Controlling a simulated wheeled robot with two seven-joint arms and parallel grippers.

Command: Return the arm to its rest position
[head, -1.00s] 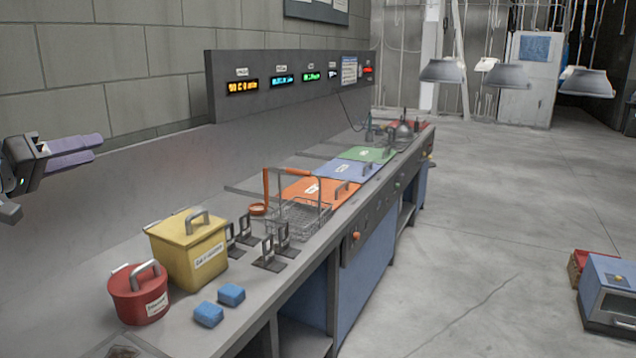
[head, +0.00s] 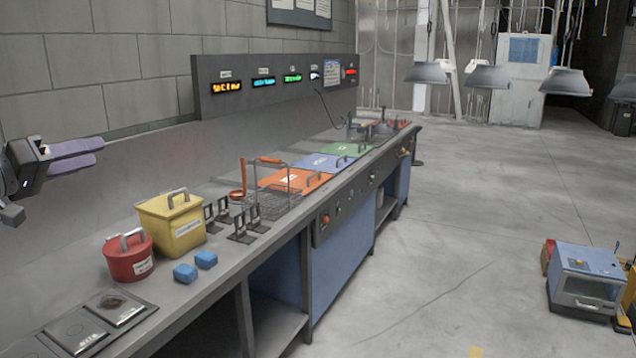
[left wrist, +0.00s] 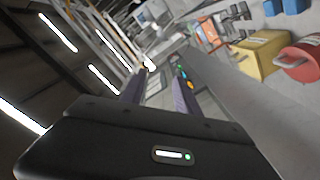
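My left gripper (head: 100,151) is at the left edge of the head view, raised in front of the grey back panel. Its two purple fingers point right, with a gap between them. The left wrist view shows the fingers (left wrist: 160,82) apart with nothing held between them. The gripper is clear of the counter (head: 205,285) and everything on it. My right gripper is in neither current view.
On the counter stand a red lidded pot (head: 130,262), a yellow lidded box (head: 172,228), two blue blocks (head: 194,267), black stands (head: 242,226) and a wire basket (head: 282,195). Hoods (head: 487,77) hang at the right. A blue machine (head: 588,275) stands right; the floor between is open.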

